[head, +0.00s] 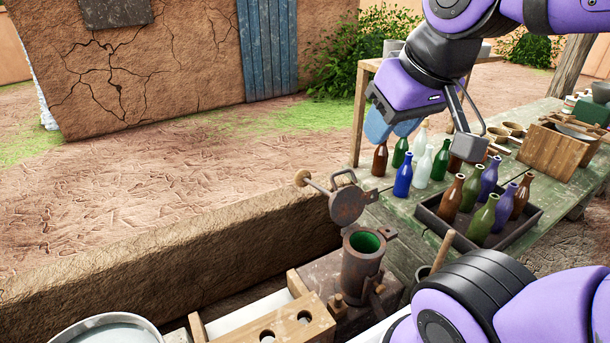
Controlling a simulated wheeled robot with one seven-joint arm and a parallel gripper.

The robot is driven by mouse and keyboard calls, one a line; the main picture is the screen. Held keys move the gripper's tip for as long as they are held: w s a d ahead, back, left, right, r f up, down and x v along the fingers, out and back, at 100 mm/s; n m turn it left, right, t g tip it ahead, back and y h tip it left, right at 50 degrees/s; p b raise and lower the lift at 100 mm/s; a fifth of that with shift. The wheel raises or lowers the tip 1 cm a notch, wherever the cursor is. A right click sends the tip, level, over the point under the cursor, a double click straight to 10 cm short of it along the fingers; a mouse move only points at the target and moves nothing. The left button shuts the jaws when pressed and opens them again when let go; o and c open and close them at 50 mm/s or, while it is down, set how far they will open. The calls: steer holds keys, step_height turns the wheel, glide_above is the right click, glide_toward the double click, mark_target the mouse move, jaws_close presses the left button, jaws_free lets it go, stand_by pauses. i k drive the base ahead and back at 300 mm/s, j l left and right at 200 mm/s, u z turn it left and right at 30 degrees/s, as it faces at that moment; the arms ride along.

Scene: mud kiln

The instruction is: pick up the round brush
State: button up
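I cannot clearly make out a round brush. A slim wooden handle (441,252) stands tilted in a dark pot (424,274) beside the bench, and its lower end is hidden. Whether it belongs to a brush I cannot tell.
Several bottles stand on the green bench (395,217) and in a dark tray (460,238). An iron cylinder (362,262) with an open hinged lid (347,204) stands in front. A wooden box (553,146) is at right. A low mud wall (170,262) runs along the left.

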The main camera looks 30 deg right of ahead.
mark_target(450, 235)
steer(key=k+l+z, duration=0.15)
steer(key=l+z, duration=0.15)
steer(key=z, duration=0.15)
steer(key=k+l+z, duration=0.1)
steer(key=l+z, duration=0.2)
steer(key=z, duration=0.2)
